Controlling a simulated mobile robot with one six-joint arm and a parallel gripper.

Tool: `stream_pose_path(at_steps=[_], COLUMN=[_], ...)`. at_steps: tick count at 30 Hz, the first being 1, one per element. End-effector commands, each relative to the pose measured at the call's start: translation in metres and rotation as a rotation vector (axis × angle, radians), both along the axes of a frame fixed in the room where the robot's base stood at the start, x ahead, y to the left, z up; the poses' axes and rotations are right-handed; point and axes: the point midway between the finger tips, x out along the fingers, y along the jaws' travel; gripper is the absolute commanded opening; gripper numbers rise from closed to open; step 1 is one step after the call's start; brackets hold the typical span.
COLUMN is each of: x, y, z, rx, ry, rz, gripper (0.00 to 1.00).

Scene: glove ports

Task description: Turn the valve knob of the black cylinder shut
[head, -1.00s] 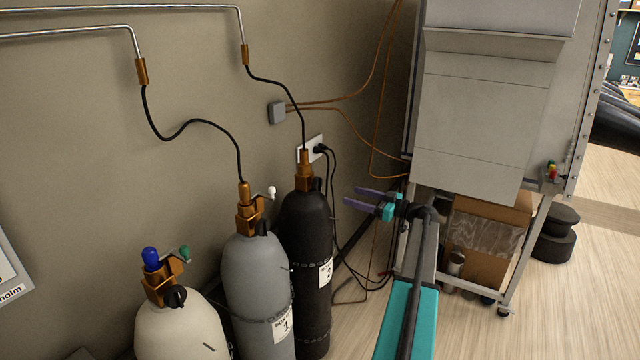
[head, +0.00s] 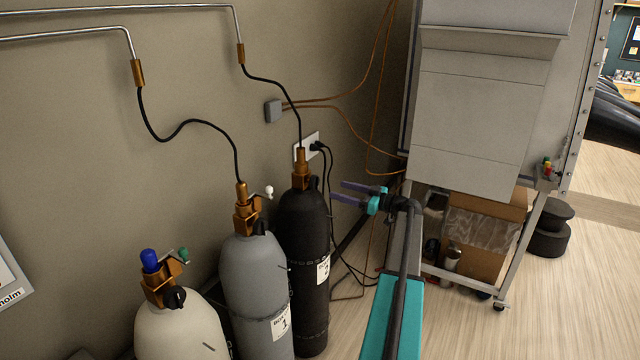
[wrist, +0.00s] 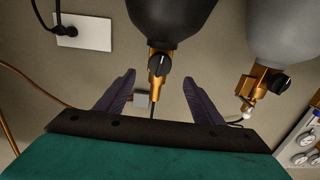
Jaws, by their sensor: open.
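The black cylinder (head: 304,240) stands upright against the wall, with a brass valve (head: 301,172) on top and a label marked 2. In the wrist view the black cylinder (wrist: 170,18) hangs in from the top edge, and its black valve knob (wrist: 159,65) sits on the brass valve body. My gripper (head: 352,193) is open and empty, to the right of the valve and apart from it. In the wrist view my gripper (wrist: 158,88) has its two purple fingers spread either side of the line to the knob, with the knob just beyond the fingertips.
A grey cylinder (head: 255,275) marked 1 stands left of the black one, and a pale cylinder (head: 180,325) stands farther left. A black hose rises from the black cylinder. A wall socket (head: 308,147) with plugged cables is behind. A grey cabinet (head: 480,100) stands right.

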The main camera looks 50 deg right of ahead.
Motion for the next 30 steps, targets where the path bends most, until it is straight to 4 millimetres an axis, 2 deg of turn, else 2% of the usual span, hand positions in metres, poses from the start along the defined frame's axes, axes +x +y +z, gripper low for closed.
stream_pose_path(at_steps=[6, 18, 24, 30], x=[0.032, 0.083, 0.095, 0.097], y=[0.008, 0.02, 0.023, 0.023], z=[0.002, 0.002, 0.0, -0.001], rx=[0.001, 0.001, 0.001, 0.001], ry=[0.0, 0.0, 0.0, 0.0], rz=[0.002, 0.0, -0.001, -0.002], gripper=[0.62, 0.62, 0.62, 0.62])
